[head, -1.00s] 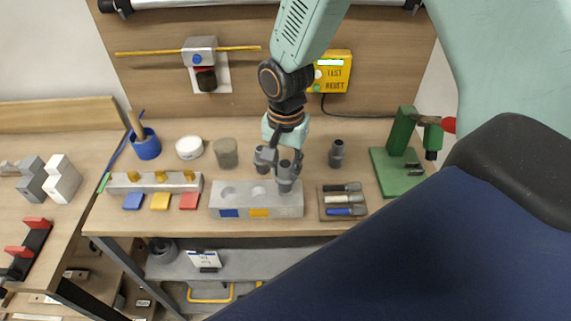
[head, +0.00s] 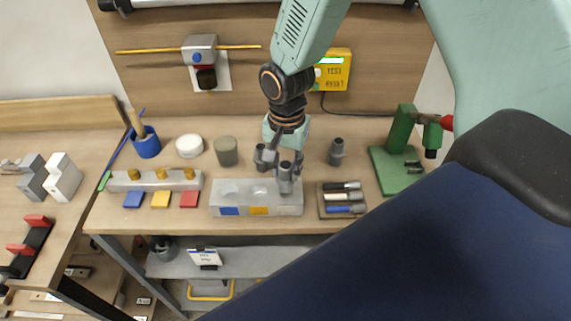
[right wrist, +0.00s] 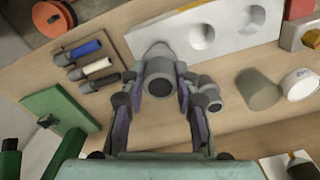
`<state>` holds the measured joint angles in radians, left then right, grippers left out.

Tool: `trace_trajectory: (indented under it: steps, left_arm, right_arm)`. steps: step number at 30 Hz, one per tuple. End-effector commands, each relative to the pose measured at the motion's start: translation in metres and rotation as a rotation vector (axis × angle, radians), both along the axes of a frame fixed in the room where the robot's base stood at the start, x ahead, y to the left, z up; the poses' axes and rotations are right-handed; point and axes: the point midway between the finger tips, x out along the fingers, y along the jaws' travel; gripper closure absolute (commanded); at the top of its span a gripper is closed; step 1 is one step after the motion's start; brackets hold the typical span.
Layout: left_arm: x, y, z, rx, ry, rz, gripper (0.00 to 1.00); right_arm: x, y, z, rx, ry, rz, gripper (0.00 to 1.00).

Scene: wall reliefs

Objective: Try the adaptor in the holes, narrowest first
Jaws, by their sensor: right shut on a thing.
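The grey block (head: 240,199) has shallow round holes in its top and colour patches on its front. Two holes show in the head view, and the block (right wrist: 226,41) also shows in the right wrist view. My right gripper (head: 281,168) is shut on the adaptor (head: 285,182), a dark grey stepped round piece, held upright over the block's right end. The adaptor (right wrist: 160,76) also shows between the fingers in the right wrist view. It covers the spot below, so I cannot tell whether it sits in a hole. My left gripper is not in view.
A brown-grey cylinder (head: 226,152) and a white round tub (head: 190,146) stand behind the block. A green press (head: 396,165) is at right. A bar with yellow knobs (head: 130,184) is at left.

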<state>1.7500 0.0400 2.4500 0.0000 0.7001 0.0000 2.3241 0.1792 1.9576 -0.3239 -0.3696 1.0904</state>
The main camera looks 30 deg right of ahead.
Motion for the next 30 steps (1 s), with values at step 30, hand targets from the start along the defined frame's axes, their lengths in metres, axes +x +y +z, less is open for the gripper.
trace_trajectory:
  steps: [30]
  left_arm:
    - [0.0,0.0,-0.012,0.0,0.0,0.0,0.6]
  right_arm:
    - [0.0,0.0,-0.022,-0.001,0.001,0.0,1.0]
